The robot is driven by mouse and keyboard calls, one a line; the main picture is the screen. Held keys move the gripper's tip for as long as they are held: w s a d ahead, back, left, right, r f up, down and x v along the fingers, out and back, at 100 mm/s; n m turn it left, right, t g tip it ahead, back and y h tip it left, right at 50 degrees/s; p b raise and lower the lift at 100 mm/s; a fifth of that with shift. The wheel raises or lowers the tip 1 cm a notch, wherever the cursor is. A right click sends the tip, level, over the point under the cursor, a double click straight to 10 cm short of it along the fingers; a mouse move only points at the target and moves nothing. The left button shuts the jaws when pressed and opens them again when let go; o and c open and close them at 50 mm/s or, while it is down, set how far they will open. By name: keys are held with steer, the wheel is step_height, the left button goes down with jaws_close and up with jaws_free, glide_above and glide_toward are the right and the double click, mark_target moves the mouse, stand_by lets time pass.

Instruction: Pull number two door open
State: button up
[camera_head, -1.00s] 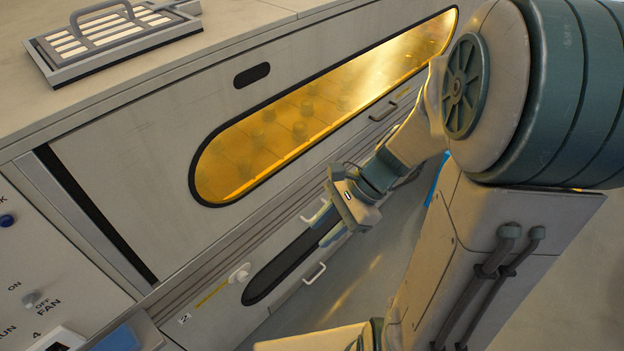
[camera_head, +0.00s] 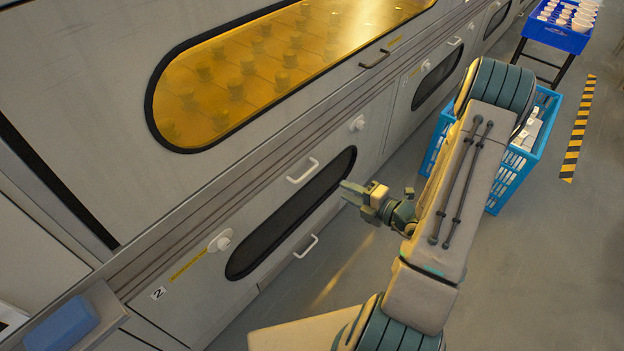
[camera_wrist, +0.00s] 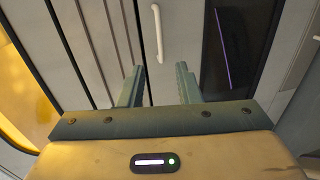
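The number two door (camera_head: 210,285) is the low grey panel with a dark long window (camera_head: 290,215) and a small "2" label (camera_head: 158,293). It looks closed. A white bar handle (camera_head: 302,170) sits along its upper part, above the window. The handle also shows in the wrist view (camera_wrist: 157,35), beyond my fingertips and roughly between their lines. My gripper (camera_head: 346,192) is open and empty, out in front of the door's right end and apart from the handle. Its two fingers show spread in the wrist view (camera_wrist: 160,85).
A second white handle (camera_head: 306,246) lies below the window. White round knobs (camera_head: 220,242) flank the door. A blue crate (camera_head: 510,165) stands on the floor at right. Floor in front is clear.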

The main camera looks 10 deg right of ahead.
steer(key=b+x, duration=0.2)
steer(key=x, duration=1.1)
steer(key=shift+w+a+b, duration=0.2)
steer(key=shift+a+b, duration=0.05)
steer(key=shift+b, duration=0.1)
steer(key=shift+f, duration=0.1)
jaws_close()
